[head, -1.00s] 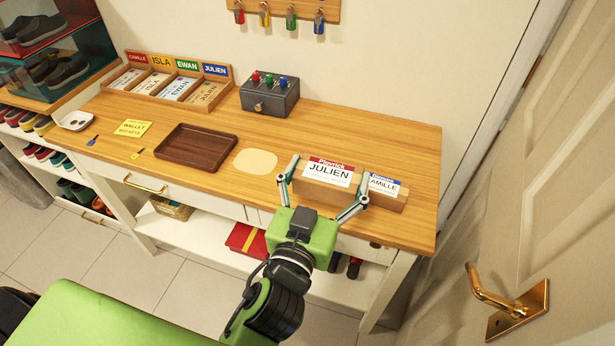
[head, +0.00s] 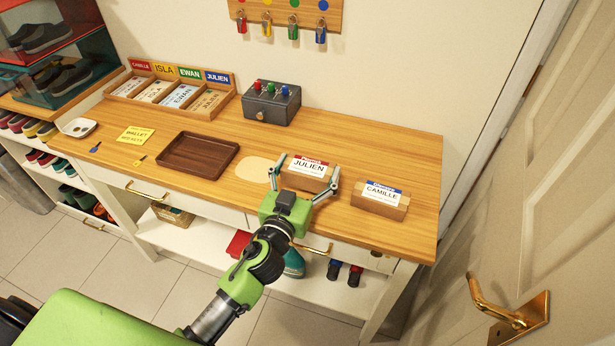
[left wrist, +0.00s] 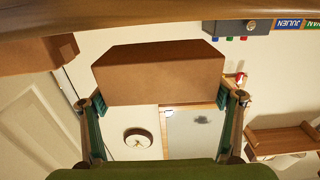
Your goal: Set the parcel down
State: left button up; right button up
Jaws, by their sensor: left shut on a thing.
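The parcel labelled JULIEN (head: 308,172), a brown block with a red-topped white label, is between the fingers of my left gripper (head: 304,187). The gripper is shut on it. The parcel is at the wooden table, right of a pale round patch (head: 255,169); I cannot tell whether its base touches the tabletop. In the left wrist view the parcel (left wrist: 155,72) spans the gap between both fingers (left wrist: 160,100). A second parcel labelled CAMILLE (head: 380,199) stands apart to the right. My right gripper is not in view.
The wooden table (head: 350,150) holds a dark tray (head: 198,155), a yellow note (head: 135,135), a grey switch box (head: 270,103) and a name-card sorter (head: 172,92). Bare tabletop lies behind the parcels. A door with a brass handle (head: 497,305) is at the right.

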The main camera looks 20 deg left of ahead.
pick_arm(q)
jog(key=shift+w+a+f+b, duration=0.1)
jog(key=shift+f+b, duration=0.15)
jog(key=shift+f, duration=0.55)
jog(key=shift+w+a+f+b, duration=0.1)
jog(key=shift+f+b, duration=0.1)
jog(key=shift+f, duration=0.55)
jog(key=shift+f, duration=0.1)
jog(key=shift+f+b, duration=0.15)
jog(key=shift+b, duration=0.15)
jog(key=o, duration=1.4)
jog(key=shift+c, duration=0.2)
